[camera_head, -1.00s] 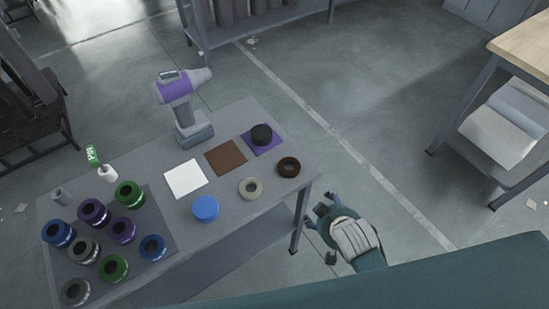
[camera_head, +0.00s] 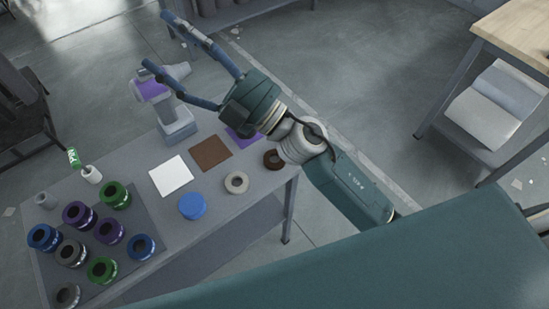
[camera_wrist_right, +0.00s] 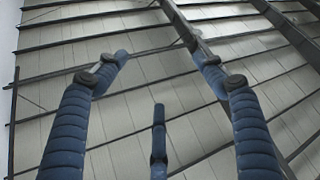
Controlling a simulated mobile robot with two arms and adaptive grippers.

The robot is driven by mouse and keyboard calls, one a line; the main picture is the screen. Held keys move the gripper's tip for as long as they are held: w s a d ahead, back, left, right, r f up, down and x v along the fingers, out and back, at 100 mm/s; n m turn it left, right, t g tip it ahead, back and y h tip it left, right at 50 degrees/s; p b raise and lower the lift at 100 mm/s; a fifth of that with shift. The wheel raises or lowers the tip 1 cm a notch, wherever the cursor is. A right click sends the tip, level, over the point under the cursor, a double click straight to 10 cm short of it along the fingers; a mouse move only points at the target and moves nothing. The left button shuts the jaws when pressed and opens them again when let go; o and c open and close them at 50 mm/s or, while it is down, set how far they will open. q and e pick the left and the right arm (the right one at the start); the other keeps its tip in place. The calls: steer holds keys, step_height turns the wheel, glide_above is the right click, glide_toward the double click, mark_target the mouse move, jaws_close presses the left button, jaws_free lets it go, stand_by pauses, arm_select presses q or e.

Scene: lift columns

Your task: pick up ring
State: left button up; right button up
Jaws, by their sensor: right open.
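Several rings lie on the grey table (camera_head: 222,226). A beige ring (camera_head: 236,182) and a dark brown ring (camera_head: 273,159) lie near its right end, and a blue round piece (camera_head: 192,206) is to their left. Several thick green, purple, blue and grey rings, such as a green one (camera_head: 115,195), stand on a dark mat at left. My right gripper (camera_head: 156,40) is open and empty, raised over the table's far side with fingers pointing up-left. Its spread fingers (camera_wrist_right: 158,60) show against the ceiling in the right wrist view. My left gripper is not in view.
A white square (camera_head: 171,176), a brown square (camera_head: 210,152) and a purple square (camera_head: 243,137), partly covered by my right arm, lie along the table. A grey and purple drill-like tool (camera_head: 178,125) stands behind them. A wooden-topped bench (camera_head: 519,38) is at right.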

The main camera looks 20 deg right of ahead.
steer(key=s+a+f+n+g, duration=0.85)
steer(key=a+n+g, duration=0.3)
steer(key=g, duration=0.35)
steer(key=m+g+h, duration=0.2)
steer(key=h, duration=1.5)
glide_above(275, 161)
step_height(275, 161, down, 19)
step_height(275, 161, down, 5)
steer(key=shift+r+p, duration=0.1)
steer(key=shift+p, duration=0.5)
step_height(275, 161, down, 5)
steer(key=shift+r+p, duration=0.15)
steer(key=shift+p, duration=0.95)
steer(key=shift+f, duration=0.55)
steer(key=c, duration=1.3)
